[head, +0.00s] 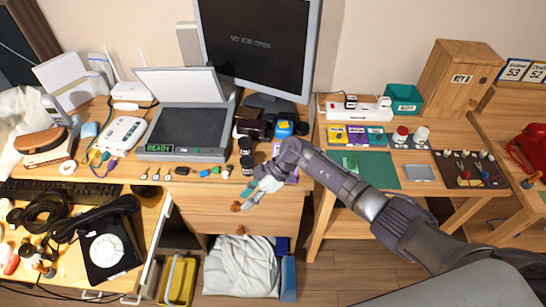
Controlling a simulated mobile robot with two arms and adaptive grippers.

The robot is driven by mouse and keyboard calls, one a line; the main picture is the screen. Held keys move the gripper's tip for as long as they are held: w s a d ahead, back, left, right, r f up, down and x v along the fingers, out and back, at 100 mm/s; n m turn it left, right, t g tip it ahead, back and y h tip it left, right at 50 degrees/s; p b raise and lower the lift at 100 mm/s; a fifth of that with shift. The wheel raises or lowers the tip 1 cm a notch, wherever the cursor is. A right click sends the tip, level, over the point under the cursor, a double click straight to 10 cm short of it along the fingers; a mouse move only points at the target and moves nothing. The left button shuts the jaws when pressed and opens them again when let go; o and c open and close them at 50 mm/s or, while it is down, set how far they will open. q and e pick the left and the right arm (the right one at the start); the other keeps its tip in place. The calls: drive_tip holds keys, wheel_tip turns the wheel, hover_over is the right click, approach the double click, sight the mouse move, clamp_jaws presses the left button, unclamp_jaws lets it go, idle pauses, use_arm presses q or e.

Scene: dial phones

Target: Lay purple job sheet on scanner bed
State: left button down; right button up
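The scanner (187,156) stands on the desk with its lid (180,84) raised. Its dark bed (185,122) looks bare, and its front label reads READY. My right gripper (252,196) reaches in from the right to the desk's front edge, right of the scanner and left of the purple patch. Its fingers are small and overlap the background, so I cannot tell whether they are open or hold anything. My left gripper is not in view.
A monitor (258,45) stands behind the scanner. Dark jars (246,155) and small coloured items line the desk's front. A side table (330,225) at right holds coloured cards, a green mat (375,171) and a tool board.

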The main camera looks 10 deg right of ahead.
drive_tip(key=w+d+r+m+h, duration=0.1)
drive_tip(key=d+r+h, duration=0.2)
drive_tip(key=d, duration=0.1)
drive_tip(key=w+d+r+m+h, duration=0.1)
drive_tip(key=w+d+r+h, duration=0.1)
drive_tip(key=d+r, duration=0.1)
drive_tip(key=w+d+r+h+p, duration=0.1)
drive_tip(key=d+r+h, duration=0.2)
drive_tip(key=d, duration=0.1)
drive_tip(key=shift+w+d+r+m+t+h, duration=0.25)
drive_tip(key=shift+w+d+m+t+h, duration=0.05)
drive_tip(key=shift+w+d+m, duration=0.1)
wheel_tip(320, 180, down, 9)
drive_tip(key=b, duration=0.6)
drive_tip(key=shift+a+b, duration=0.1)
drive_tip(key=shift+b, duration=0.2)
clamp_jaws()
drive_tip(key=shift+r+p, duration=2.3)
drive_tip(key=shift+r, duration=0.3)
